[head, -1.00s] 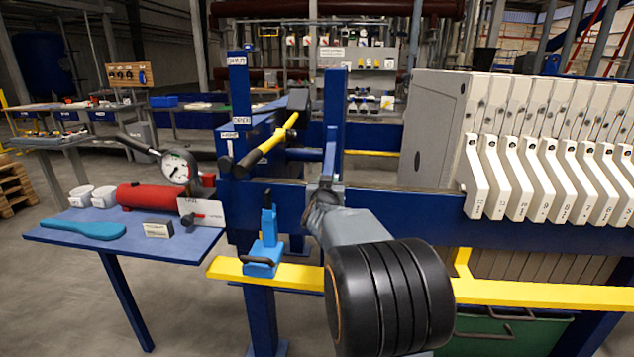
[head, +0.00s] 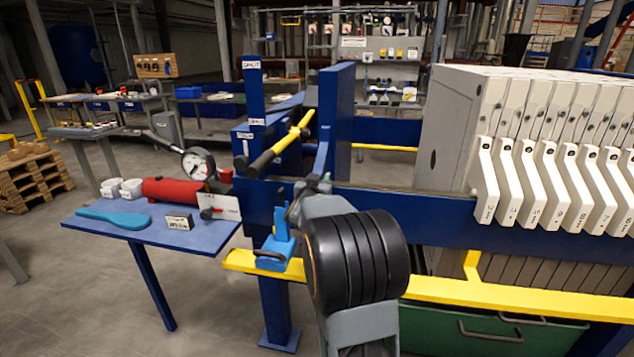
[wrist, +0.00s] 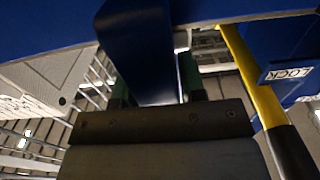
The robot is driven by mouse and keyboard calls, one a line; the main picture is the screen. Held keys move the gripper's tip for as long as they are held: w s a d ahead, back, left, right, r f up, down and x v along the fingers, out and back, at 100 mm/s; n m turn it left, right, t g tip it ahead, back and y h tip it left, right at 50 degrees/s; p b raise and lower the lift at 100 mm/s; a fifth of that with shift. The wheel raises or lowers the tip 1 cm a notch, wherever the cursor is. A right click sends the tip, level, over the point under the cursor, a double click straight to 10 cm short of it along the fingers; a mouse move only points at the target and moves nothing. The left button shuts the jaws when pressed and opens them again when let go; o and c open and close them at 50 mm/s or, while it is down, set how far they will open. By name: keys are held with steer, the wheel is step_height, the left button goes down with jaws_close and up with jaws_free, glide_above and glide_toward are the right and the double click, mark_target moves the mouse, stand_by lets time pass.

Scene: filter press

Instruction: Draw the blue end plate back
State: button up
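The blue end plate (head: 337,110) stands upright on the press, between the blue end frame (head: 254,95) at left and the pale filter plates (head: 470,125) at right. A clear gap separates it from the pale plates. My gripper (head: 322,182) is at the plate's near edge. In the wrist view the blue end plate (wrist: 140,45) runs between the green-padded fingers of my gripper (wrist: 155,92), which appear shut on it. The exact contact is partly hidden by the gripper body.
A yellow lever with a black grip (head: 280,150) lies left of the plate, close to my gripper. A blue clamp (head: 278,240) sits on the yellow rail (head: 500,298) in front. A side table (head: 150,232) holds a red cylinder (head: 172,190). Open floor lies at left.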

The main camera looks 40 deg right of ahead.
steer(key=o, duration=0.3)
steer(key=shift+a+f, duration=0.1)
steer(key=v, duration=1.3)
steer(key=shift+s+a, duration=0.25)
steer(key=shift+a, duration=0.1)
steer(key=a+f+n+g+y+p, duration=0.15)
steer(key=a+f+n+y, duration=0.35)
steer(key=a+f+y, duration=0.5)
steer(key=shift+s+a+r+n+g+y+p, duration=0.7)
steer(key=shift+s+a+r+g+p, duration=0.7)
steer(key=shift+s, duration=1.25)
steer(key=shift+s+a+r+n+g+y+p, duration=0.5)
steer(key=shift+s+a+r+n+g+p, duration=0.4)
steer(key=shift+s+a+r+p, duration=1.4)
steer(key=shift+s+a+r+n+g+y+p, duration=0.7)
steer(key=shift+s+a+r+g+p, duration=0.45)
steer(key=shift+s, duration=1.9)
